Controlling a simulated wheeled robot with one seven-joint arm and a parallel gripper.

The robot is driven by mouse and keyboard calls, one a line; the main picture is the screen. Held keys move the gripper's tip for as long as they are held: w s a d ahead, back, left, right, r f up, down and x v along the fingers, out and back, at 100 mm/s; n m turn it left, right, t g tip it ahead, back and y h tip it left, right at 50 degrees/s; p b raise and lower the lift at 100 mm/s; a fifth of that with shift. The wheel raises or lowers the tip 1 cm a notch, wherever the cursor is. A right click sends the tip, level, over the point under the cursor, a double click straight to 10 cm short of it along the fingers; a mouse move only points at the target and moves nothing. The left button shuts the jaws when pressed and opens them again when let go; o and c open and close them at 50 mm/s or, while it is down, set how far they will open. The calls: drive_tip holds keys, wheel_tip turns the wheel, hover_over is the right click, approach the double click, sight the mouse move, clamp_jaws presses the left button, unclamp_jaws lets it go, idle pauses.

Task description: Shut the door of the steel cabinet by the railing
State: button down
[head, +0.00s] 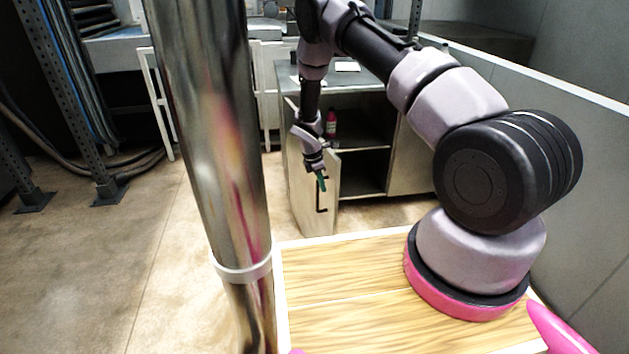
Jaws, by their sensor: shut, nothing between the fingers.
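The steel cabinet (412,160) stands ahead, right of centre in the head view. Its door (303,200) hangs open on the left side, swung out toward me, with a dark bar handle (320,197) on it. The open compartment shows dark shelves (362,150) and a small red bottle (331,122). My gripper (321,183) is shut and empty, pointing down in front of the door near the top of the handle. I cannot tell whether the fingertips touch the door. My wrist hides part of the door's upper edge.
A shiny metal column (205,130) crosses the left of the view. White railing (160,105) stands behind it at the left. A rack with dark hoses (75,100) is at far left. A grey wall (560,150) runs along the right. The floor (150,235) at the left is clear.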

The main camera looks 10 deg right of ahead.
drive_tip(key=shift+w+d, duration=0.15)
drive_tip(key=shift+d, duration=0.7)
